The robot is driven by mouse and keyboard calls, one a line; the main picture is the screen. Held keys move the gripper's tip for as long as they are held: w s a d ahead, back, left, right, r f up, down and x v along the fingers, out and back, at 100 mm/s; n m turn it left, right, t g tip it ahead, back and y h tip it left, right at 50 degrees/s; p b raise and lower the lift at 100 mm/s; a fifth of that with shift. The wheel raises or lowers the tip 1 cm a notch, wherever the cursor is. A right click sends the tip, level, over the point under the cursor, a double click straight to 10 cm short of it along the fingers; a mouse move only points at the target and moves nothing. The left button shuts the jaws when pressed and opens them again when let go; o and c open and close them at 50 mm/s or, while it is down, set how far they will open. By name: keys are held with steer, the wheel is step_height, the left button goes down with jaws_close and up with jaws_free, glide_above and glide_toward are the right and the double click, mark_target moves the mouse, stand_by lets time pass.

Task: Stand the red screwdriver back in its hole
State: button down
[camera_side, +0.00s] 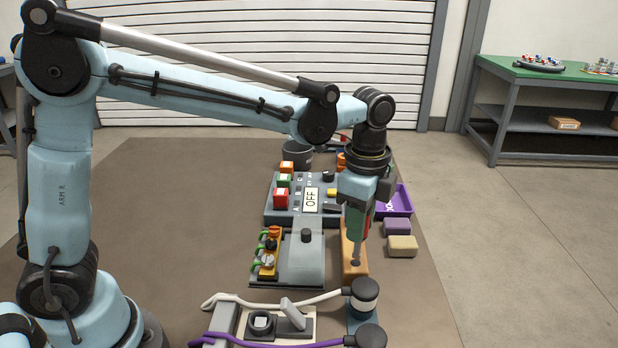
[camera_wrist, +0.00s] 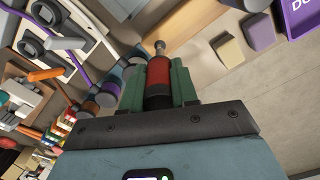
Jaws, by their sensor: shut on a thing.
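My gripper (camera_side: 359,218) points down above a tan block (camera_side: 349,244) in the side view. In the wrist view its two green fingers are shut on the red screwdriver (camera_wrist: 159,72), one on each side of the red handle. A narrower metal end (camera_wrist: 160,47) sticks out past the fingers, toward the tan block (camera_wrist: 196,22). In the side view the fingers mostly hide the screwdriver. A dark round spot shows low on the block's face there; I cannot tell whether it is the hole or the tool's end.
A grey panel with an OFF sign (camera_side: 311,200) and coloured blocks stands left of the gripper. A purple bin (camera_side: 398,203), a purple block (camera_side: 397,227) and a beige block (camera_side: 401,246) lie right. Black-capped cylinders (camera_side: 364,293) and cables are in front.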

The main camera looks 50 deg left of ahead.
mark_target(357, 252)
steer(key=shift+f, duration=2.65)
steer(key=c, duration=0.8)
jaws_free()
steer(key=shift+r, duration=0.15)
step_height(357, 252, up, 12)
steer(key=shift+f, duration=0.1)
steer(key=s+a+f+n+t, duration=0.1)
steer(key=s+a+n+t, duration=0.1)
steer(key=s+a+n, duration=0.1)
steer(key=s+a+f+n+t, duration=0.2)
steer(key=s+a+n, duration=0.2)
steer(key=n, duration=0.3)
steer(key=s+a+f+n+t, duration=0.2)
steer(key=s+a+n+t, duration=0.1)
steer(key=s+a+n, duration=0.1)
steer(key=shift+s+a+f+n, duration=0.1)
steer(key=shift+a+f+n, duration=0.1)
steer(key=shift+a+n, duration=0.55)
